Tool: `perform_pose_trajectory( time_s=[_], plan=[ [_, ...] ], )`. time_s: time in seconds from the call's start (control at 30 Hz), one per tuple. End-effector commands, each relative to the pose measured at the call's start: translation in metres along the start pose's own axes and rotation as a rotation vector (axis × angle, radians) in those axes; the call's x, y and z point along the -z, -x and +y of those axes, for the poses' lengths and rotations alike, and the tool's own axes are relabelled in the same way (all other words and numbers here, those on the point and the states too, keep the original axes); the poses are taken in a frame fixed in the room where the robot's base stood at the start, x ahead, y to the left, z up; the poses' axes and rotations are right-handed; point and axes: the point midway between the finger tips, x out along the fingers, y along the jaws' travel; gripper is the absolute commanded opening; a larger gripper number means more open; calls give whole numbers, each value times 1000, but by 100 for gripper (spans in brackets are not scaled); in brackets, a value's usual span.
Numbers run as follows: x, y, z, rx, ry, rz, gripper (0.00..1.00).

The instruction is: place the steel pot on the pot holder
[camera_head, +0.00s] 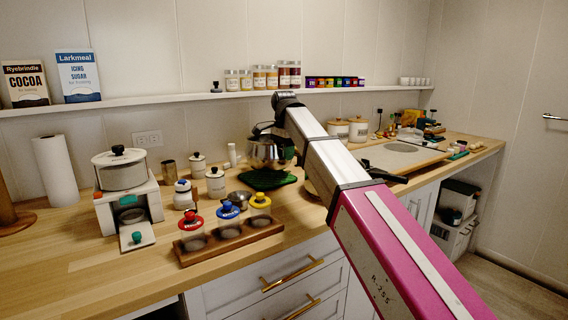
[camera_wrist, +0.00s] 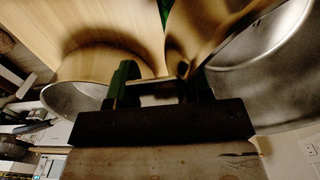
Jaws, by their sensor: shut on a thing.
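The steel pot (camera_head: 268,152), shiny and rounded, is at the back of the counter in the head view, over the rear part of the green pot holder (camera_head: 267,180). I cannot tell whether its base touches the holder or hangs just above it. My gripper (camera_wrist: 158,86) is shut on the pot, with its fingers around a thin part at the pot's edge. The pot's shiny wall (camera_wrist: 275,75) fills the right of the wrist view. A sliver of green (camera_wrist: 164,10) shows at the top. My arm partly hides the pot's right side in the head view.
White canisters (camera_head: 215,183) stand left of the pot, beside a small stove with a lidded pot (camera_head: 119,170). A shelf (camera_head: 180,102) runs above. The front-left counter is clear.

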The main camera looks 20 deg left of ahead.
Motion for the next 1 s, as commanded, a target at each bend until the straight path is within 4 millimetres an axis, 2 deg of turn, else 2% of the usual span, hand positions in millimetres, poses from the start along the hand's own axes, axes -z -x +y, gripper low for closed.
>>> perform_pose_trajectory(
  time_s=[0.3, 0.7, 0.73, 0.77, 0.8, 1.0],
  plan=[
    [-1, -36, 0, 0, 0, 0, 0],
    [-1, -39, 0, 1, 0, 0, 0],
    [-1, -39, 0, -1, 0, 0, 56],
    [-1, -39, 0, -1, 0, 0, 65],
    [-1, -39, 0, -1, 0, 0, 71],
    [-1, -39, 0, -1, 0, 0, 71]
  ],
)
